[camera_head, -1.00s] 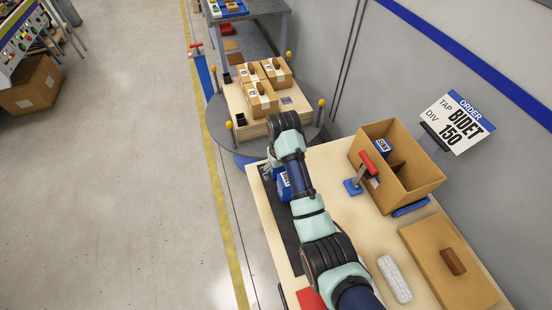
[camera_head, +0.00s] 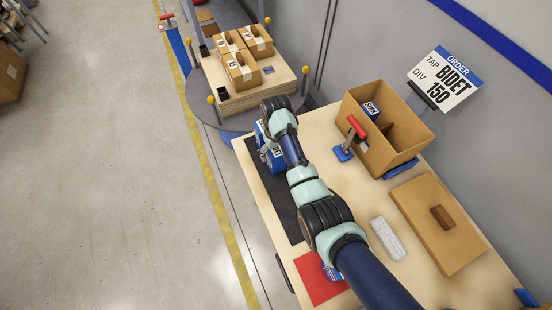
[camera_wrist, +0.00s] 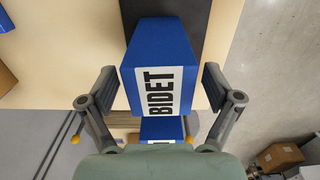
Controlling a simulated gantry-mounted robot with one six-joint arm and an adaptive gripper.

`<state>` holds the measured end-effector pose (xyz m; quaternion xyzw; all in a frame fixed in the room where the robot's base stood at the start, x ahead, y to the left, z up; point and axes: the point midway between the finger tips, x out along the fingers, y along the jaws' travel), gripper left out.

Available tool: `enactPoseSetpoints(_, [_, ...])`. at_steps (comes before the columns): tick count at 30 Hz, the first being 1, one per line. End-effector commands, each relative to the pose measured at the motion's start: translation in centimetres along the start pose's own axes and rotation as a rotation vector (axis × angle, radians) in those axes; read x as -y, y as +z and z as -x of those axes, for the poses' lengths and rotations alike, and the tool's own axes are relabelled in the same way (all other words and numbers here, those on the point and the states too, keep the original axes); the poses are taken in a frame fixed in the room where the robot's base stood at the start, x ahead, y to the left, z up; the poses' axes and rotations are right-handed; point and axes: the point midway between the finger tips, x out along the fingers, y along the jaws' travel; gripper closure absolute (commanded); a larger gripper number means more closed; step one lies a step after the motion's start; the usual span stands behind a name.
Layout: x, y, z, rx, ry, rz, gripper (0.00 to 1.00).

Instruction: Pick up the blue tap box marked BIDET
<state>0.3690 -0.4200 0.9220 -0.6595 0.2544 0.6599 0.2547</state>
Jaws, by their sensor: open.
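The blue tap box marked BIDET (camera_wrist: 160,70) fills the middle of the wrist view, its white label with black letters facing the camera. My gripper (camera_wrist: 160,88) is open, with one finger on each side of this box and gaps showing on both sides. A second blue box (camera_wrist: 162,128) shows partly beyond it, its label mostly hidden. In the head view, blue boxes (camera_head: 274,158) stand on the black mat (camera_head: 283,206), partly behind my arm. The arm hides my fingers there, and I cannot tell which of those boxes is BIDET.
An open carton (camera_head: 405,158) holds a blue box (camera_head: 371,110) in one compartment. A red-handled clamp (camera_head: 354,132) stands beside it. The order sign (camera_head: 448,80) reads TAP BIDET, DIV 150. A red mat (camera_head: 318,285), white pad (camera_head: 388,239) and brown lid (camera_head: 425,215) lie nearer.

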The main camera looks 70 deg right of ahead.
Motion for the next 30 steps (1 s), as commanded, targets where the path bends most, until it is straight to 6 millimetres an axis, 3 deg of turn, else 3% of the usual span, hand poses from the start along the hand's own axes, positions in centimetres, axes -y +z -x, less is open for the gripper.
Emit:
enactPoseSetpoints(4, [0.01,0.0,0.07,0.0,0.0,0.0,0.14])
enactPoseSetpoints(19, [0.01,-0.01,0.09,-0.001,0.0,0.0,0.97])
enactPoseSetpoints(30, [0.0,-0.1,0.5,-0.003,0.0,0.0,1.0])
